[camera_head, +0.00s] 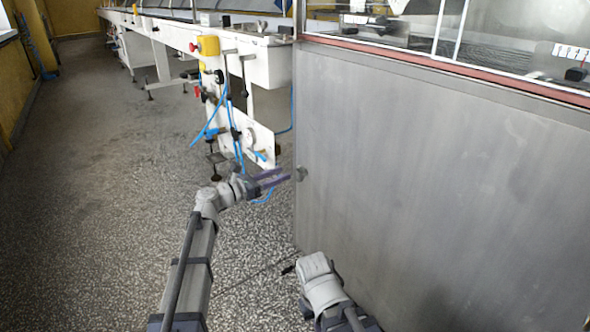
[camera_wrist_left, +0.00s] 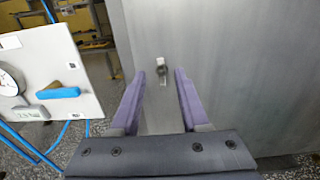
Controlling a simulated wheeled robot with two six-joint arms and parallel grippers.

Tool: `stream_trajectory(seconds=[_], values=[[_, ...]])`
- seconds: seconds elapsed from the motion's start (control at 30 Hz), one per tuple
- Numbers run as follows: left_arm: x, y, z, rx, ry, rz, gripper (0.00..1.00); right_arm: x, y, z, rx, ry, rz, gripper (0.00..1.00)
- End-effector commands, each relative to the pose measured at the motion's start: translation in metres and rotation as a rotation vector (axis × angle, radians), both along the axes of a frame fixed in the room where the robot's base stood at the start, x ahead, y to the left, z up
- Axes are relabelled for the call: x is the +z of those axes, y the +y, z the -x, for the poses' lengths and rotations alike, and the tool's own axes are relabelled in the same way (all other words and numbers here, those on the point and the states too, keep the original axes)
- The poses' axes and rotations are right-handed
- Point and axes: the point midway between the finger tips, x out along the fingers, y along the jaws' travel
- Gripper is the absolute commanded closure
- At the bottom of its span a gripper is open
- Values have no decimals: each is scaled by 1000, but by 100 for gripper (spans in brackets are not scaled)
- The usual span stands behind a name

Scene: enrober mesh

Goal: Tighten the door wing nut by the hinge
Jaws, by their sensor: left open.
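The door wing nut (camera_head: 302,173) is a small grey piece at the left edge of the large grey metal door panel (camera_head: 440,180). In the left wrist view the wing nut (camera_wrist_left: 162,72) shows as a pale upright tab with a darker round middle. My left gripper (camera_head: 285,176) is open, just left of the wing nut in the head view. In the left wrist view its purple fingers (camera_wrist_left: 160,82) stand either side of the wing nut, which appears beyond the tips; contact is not visible. My right arm (camera_head: 322,283) is low by the panel; its finger state is unclear.
A white machine frame (camera_head: 270,70) with blue hoses, a gauge (camera_wrist_left: 8,82) and a blue-handled valve (camera_wrist_left: 58,92) stands left of the panel. A red-edged window frame (camera_head: 440,66) tops the panel. The speckled floor (camera_head: 100,200) at left is clear.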

Motion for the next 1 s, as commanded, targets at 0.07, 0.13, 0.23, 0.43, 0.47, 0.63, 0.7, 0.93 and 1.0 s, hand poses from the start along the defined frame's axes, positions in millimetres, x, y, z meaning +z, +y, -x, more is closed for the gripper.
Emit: stream_trajectory(seconds=[0.07, 0.13, 0.23, 0.43, 0.47, 0.63, 0.7, 0.93, 1.0], values=[[0, -12, -9, -4, 0, -1, 55, 0, 0, 0, 0, 0, 0, 100], [0, -21, -16, -3, -1, -2, 55, 0, 0, 0, 0, 0, 0, 100], [0, -33, -25, -4, -1, -2, 55, 0, 0, 0, 0, 0, 0, 100], [0, -49, -35, -3, -2, -3, 55, 0, 0, 0, 0, 0, 0, 100], [0, -50, -36, -2, -2, -3, 55, 0, 0, 0, 0, 0, 0, 100], [0, -53, -38, -1, -2, -3, 55, 0, 0, 0, 0, 0, 0, 100], [0, -53, -38, -1, -1, -3, 55, 0, 0, 0, 0, 0, 0, 100], [0, -52, -37, -1, -1, -3, 68, 0, 0, 0, 0, 0, 0, 100], [0, -52, -37, -1, -1, -3, 76, 0, 0, 0, 0, 0, 0, 100]])
